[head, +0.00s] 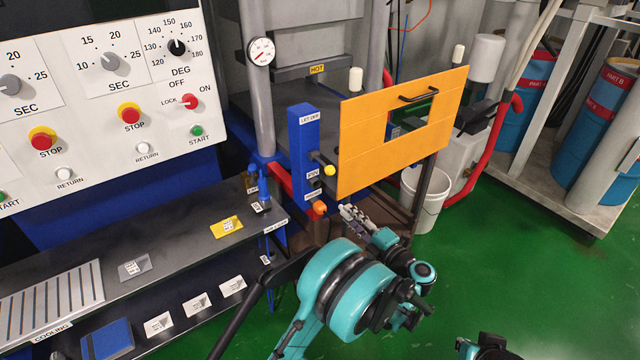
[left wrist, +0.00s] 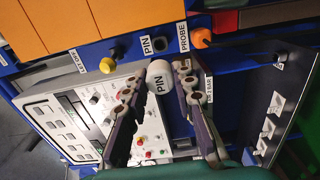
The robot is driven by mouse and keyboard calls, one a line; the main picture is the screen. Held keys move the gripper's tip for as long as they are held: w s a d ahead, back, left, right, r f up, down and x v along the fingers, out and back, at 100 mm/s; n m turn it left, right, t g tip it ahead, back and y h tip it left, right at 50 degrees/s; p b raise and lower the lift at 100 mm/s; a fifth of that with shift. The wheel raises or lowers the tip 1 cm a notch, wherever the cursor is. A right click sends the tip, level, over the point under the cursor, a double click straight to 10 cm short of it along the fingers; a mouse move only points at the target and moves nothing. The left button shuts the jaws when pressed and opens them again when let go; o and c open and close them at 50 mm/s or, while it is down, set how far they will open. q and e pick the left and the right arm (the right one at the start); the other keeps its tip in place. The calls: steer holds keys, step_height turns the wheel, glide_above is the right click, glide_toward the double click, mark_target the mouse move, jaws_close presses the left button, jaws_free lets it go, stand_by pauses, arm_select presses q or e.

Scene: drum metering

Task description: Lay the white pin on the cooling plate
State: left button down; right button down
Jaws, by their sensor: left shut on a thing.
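My left gripper (head: 352,214) is in front of the blue post with the PIN and PROBE labels. In the head view I cannot make the pin out clearly at the gripper. The cooling plate (head: 52,297) is a ribbed pale metal plate at the far left of the dark bench, with a COOLING label.
An orange guard panel (head: 405,125) with a window stands just beyond the gripper. A yellow knob (head: 330,170) and an orange probe handle (head: 319,208) stick out from the blue post (head: 302,150).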

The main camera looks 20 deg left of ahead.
arm_select(q)
steer(key=w+a+r+m+t+h, duration=0.2)
steer(key=w+a+m+t+h, duration=0.2)
steer(key=a+t+h, duration=0.15)
steer(key=s+a+r+m+t+h, duration=0.1)
steer(key=s+m+h, duration=0.4)
steer(key=h, duration=0.3)
steer(key=shift+s+r+m+h, duration=0.35)
steer(key=shift+m, duration=0.35)
steer(key=shift+t, duration=0.25)
steer(key=shift+s+a, duration=0.1)
